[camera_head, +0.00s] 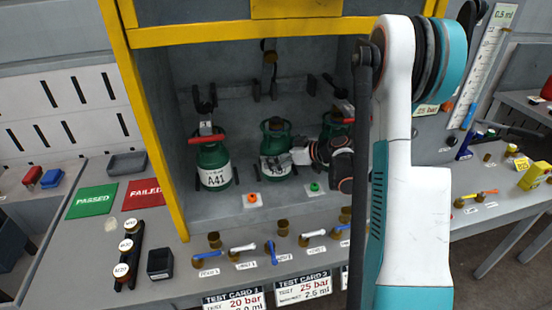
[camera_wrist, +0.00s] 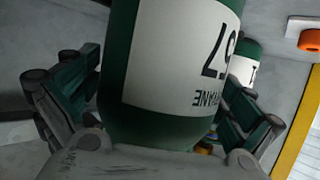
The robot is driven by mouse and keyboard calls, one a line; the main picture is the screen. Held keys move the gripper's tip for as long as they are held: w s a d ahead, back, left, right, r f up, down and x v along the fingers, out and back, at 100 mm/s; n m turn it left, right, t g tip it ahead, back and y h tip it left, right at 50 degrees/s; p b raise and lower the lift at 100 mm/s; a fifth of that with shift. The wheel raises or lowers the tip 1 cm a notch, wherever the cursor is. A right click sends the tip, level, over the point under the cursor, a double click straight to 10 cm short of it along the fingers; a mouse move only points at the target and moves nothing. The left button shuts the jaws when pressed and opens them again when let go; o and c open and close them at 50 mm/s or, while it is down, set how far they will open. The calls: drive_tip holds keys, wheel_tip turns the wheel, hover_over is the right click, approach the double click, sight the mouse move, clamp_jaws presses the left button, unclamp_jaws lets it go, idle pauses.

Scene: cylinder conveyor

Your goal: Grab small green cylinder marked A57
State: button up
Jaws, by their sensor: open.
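A green cylinder with a white label (camera_wrist: 175,65) fills the middle of the wrist view. Its label appears upside down and reads partly "57". It stands between the two fingers of my gripper (camera_wrist: 163,85), which is open, with one finger at each side. I cannot tell whether the fingers touch it. In the head view, this appears to be the middle cylinder (camera_head: 274,142) in the grey cabinet, its label partly covered by my gripper (camera_head: 284,160). A green cylinder marked A41 (camera_head: 213,160) stands to its left. Another green cylinder (camera_head: 337,127) stands to the right, mostly hidden by my arm.
The cabinet has a yellow frame (camera_head: 122,75). An orange knob (camera_head: 251,198) and a green knob (camera_head: 315,187) sit on its floor before the cylinders. Several brass valves with coloured handles (camera_head: 243,247) line the front bench. Black clamps (camera_head: 205,98) hang behind the cylinders.

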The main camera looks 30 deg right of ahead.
drive_tip(key=shift+r, duration=0.1)
drive_tip(key=c, duration=1.6)
drive_tip(key=shift+c, duration=1.2)
drive_tip(key=shift+r, duration=0.1)
